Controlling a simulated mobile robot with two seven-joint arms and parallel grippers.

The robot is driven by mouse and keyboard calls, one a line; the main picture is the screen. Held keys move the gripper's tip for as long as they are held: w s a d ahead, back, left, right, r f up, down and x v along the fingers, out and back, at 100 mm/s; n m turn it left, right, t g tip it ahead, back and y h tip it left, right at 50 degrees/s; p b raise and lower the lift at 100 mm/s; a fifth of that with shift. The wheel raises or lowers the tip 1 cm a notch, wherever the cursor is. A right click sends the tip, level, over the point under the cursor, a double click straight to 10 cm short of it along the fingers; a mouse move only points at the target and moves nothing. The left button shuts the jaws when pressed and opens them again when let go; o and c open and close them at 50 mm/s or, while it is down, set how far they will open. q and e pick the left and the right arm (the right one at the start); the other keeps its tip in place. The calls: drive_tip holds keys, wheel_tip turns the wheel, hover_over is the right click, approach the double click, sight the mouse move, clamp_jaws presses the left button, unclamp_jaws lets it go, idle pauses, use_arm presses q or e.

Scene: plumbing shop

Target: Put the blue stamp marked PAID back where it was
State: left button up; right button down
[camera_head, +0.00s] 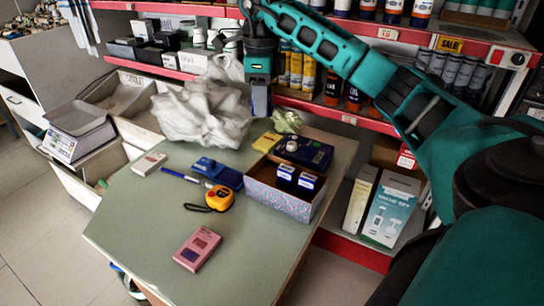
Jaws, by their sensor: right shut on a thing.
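My right gripper (260,104) points down above the back of the table, in front of the shelf. It is shut on a small dark blue thing, which I take for the blue stamp; the fingers hide most of it and no PAID marking is readable. Below and to the right, an open patterned box (281,200) on the table holds two dark blue items with pale labels (298,180). A flat blue object (217,172) lies on the table left of the box. My left gripper is not in view.
A crumpled white plastic bag (203,112) lies at the table's back left. A yellow tape measure (219,198), a blue pen (180,175) and a pink box (197,248) lie on the tabletop (150,230). The table's front is mostly clear. Stocked red-edged shelves stand behind.

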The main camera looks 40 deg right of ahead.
drive_tip(key=shift+d+r, duration=0.25)
drive_tip(key=shift+d, duration=0.15)
drive_tip(key=b, duration=0.2)
approach(267, 178)
drive_tip(key=shift+f+b, duration=0.4)
drive_tip(key=shift+f, duration=0.25)
wheel_tip(267, 178, down, 4)
drive_tip(key=shift+f+b, duration=0.25)
drive_tip(key=shift+b, duration=0.05)
drive_tip(key=shift+w+f, duration=0.1)
drive_tip(key=shift+f, duration=0.2)
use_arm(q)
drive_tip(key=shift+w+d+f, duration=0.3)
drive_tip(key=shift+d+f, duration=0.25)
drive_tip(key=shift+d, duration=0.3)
